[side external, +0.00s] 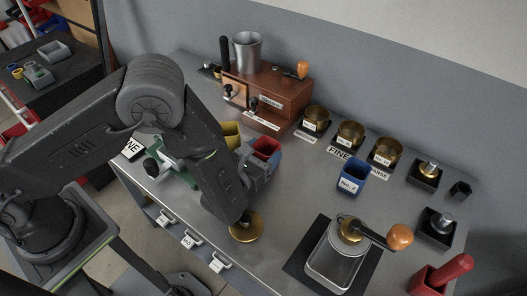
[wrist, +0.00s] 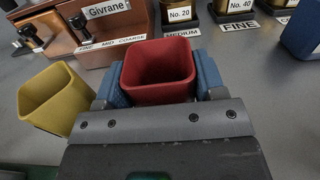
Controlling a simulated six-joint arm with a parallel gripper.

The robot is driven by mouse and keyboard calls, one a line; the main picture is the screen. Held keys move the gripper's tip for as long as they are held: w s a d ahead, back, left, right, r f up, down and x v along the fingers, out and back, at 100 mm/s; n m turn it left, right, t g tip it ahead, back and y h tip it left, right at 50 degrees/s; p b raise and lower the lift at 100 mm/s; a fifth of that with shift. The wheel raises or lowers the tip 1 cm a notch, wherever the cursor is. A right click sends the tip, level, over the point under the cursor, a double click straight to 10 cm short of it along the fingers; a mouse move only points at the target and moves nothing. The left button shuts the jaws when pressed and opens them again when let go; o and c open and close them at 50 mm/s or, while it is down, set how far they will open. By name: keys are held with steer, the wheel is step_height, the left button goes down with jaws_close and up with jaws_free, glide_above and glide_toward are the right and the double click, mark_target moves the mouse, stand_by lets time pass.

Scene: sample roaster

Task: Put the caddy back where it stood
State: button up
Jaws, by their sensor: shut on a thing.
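A red caddy (side external: 266,147), open at the top, is between the fingers of my gripper (side external: 261,164). In the wrist view the red caddy (wrist: 158,72) sits upright between the blue finger pads of my gripper (wrist: 160,86), which is shut on it. Its lower part is hidden, and I cannot tell whether it touches the table. A yellow caddy (wrist: 55,100) stands just left of it; it also shows in the side view (side external: 231,133), partly hidden by my arm. A blue caddy (side external: 352,178) labelled No. 2 stands to the right.
A brown wooden roaster unit (side external: 270,95) with a metal cup stands behind. Several brass pots (side external: 350,132) with labels line the back. Bare table lies between the red and blue caddies.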

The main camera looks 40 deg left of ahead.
steer(key=o, duration=0.6)
steer(key=shift+f, duration=0.15)
steer(key=o, duration=0.5)
steer(key=shift+s+r, duration=0.2)
steer(key=s, duration=0.7)
steer(key=shift+s, duration=0.1)
